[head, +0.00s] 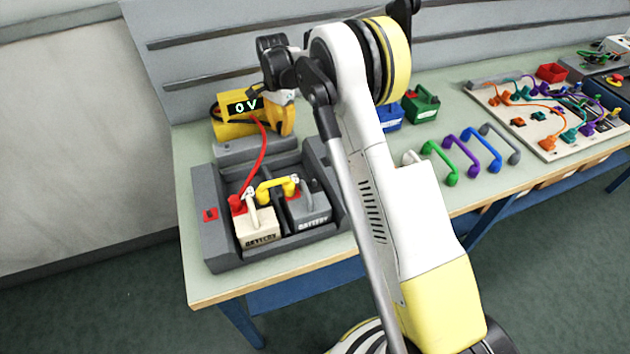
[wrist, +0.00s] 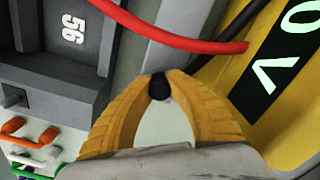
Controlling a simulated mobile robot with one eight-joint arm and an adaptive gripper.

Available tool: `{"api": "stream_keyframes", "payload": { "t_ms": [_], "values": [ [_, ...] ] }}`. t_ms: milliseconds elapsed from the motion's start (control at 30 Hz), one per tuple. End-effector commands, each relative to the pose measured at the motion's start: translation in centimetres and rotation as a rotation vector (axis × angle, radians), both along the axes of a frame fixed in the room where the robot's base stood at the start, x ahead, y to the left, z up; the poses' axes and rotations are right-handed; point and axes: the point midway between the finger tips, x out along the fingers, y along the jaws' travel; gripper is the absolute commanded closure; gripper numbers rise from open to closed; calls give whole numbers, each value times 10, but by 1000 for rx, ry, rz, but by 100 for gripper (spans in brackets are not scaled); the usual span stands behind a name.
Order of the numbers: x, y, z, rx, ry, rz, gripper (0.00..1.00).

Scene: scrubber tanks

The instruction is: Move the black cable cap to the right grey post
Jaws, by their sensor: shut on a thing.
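My gripper (wrist: 158,85) is shut, with its yellow fingertips closed around a small black piece, the black cable cap (wrist: 159,88). In the head view my gripper (head: 285,132) hangs beside the yellow meter (head: 226,130), and the cap cannot be made out there. A grey battery (head: 308,212) sits on the right in the grey tray (head: 222,250), with a dark grey post (head: 314,186) on top. A cream battery (head: 258,228) sits to its left, with a red cap (head: 237,204) on it. A yellow jumper (head: 274,186) spans the two batteries.
A red cable (head: 262,150) runs from the meter to the red cap, and crosses near my fingers in the wrist view. Blue and green boxes (head: 421,106), coloured handles (head: 462,155) and a wired board (head: 550,125) lie farther right.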

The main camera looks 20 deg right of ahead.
Motion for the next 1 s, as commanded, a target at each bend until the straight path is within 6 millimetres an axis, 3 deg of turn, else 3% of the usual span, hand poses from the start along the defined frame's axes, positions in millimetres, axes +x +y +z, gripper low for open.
{"api": "stream_keyframes", "payload": {
  "t_ms": [267, 300, 367, 567, 667, 1000],
  "values": [
    [0, 0, -1, 0, 1, 0, 100],
    [0, 0, -1, 0, 1, 0, 82],
    [0, 0, -1, 0, 1, 0, 63],
    [0, 0, -1, -1, 1, 0, 62],
    [0, 0, -1, -1, 1, 0, 38],
    [0, 0, -1, 0, 0, 0, 38]
  ]
}}
